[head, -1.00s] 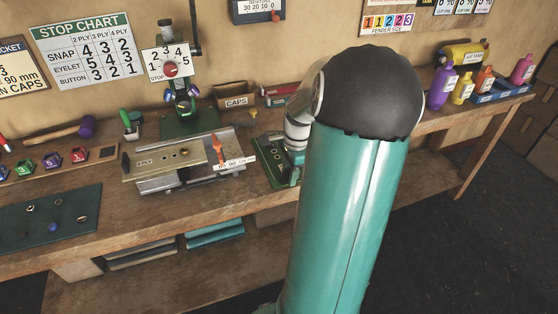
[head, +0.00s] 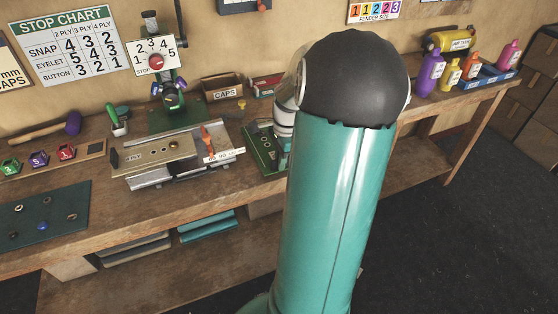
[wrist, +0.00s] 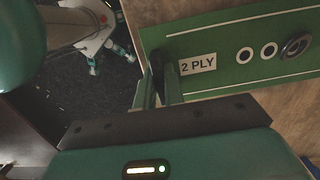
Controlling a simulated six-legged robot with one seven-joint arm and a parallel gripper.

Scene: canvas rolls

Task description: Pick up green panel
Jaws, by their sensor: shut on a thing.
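The green panel (wrist: 225,58) is a flat board with a white "2 PLY" label and a row of round fittings. In the wrist view it spans the upper right, over the wooden bench. My gripper (wrist: 163,75) has its dark fingers close together at the panel's left end, shut on its edge beside the label. In the head view a green panel (head: 263,150) with round fittings is at the bench front, partly covered by my arm. My gripper is hidden there. I cannot tell whether the panel is clear of the bench.
A metal jig (head: 155,162) and a press with a dial (head: 156,62) stand left of the panel. A caps box (head: 222,88) is behind. A dark green mat (head: 38,212) lies far left, and bottles (head: 430,75) stand far right. Open floor lies beyond the bench edge.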

